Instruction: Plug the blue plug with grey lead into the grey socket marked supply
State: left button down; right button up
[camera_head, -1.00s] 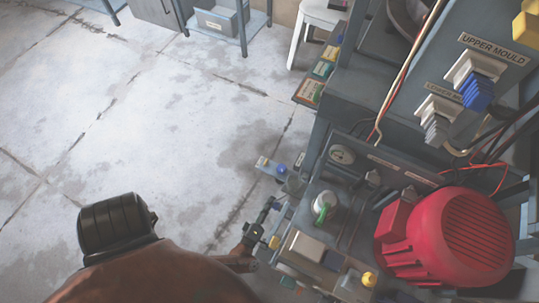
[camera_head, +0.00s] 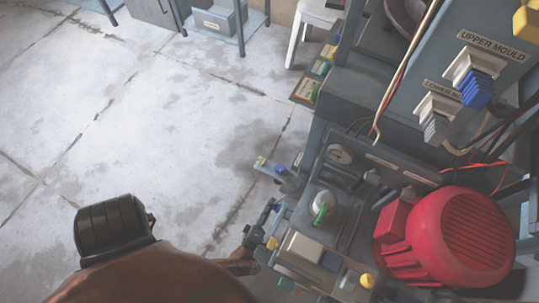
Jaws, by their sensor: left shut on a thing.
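My left gripper (camera_head: 268,212) is small and dark in the lower middle, at the left edge of the machine bench. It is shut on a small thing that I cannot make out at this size. A blue plug (camera_head: 477,90) sits in the pale socket (camera_head: 468,68) under the UPPER MOULD label. A grey plug (camera_head: 435,126) sits in the socket under the label that seems to read LOWER MOULD. My right gripper is not in view.
A red finned motor (camera_head: 460,235) fills the lower right. Loose cables hang by the upright panel. The floor (camera_head: 160,130) to the left is clear.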

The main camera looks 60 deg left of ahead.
aim_at(276, 212)
pick_arm(q)
jog(key=shift+w+d+f, duration=0.2)
jog(key=shift+w+d, duration=0.2)
jog(key=shift+d, duration=0.2)
jog(key=shift+d, duration=0.1)
jog(key=shift+w+d+f+b, duration=0.1)
jog(key=shift+w+d+b, duration=0.15)
jog(key=shift+d, duration=0.25)
jog(key=shift+w+d+b, duration=0.2)
jog(key=shift+w+d, duration=0.05)
jog(key=shift+d, duration=0.2)
jog(key=shift+s+a, duration=0.1)
jog(key=shift+a, duration=0.1)
jog(key=shift+s+a+r+p, duration=0.15)
jog(key=shift+a+p, duration=0.1)
jog(key=shift+a, duration=0.1)
jog(key=shift+s+a+r+p, duration=0.15)
jog(key=shift+a+p, duration=0.1)
jog(key=shift+a, duration=0.1)
jog(key=shift+s+a+r+p, duration=0.2)
jog(key=shift+s+a, duration=0.2)
jog(key=shift+a, duration=0.25)
jog(key=shift+s+a+r+p, duration=0.15)
jog(key=shift+s+a, duration=0.25)
jog(key=shift+a, duration=0.2)
jog(key=shift+f, duration=0.15)
jog(key=shift+s+a, duration=0.1)
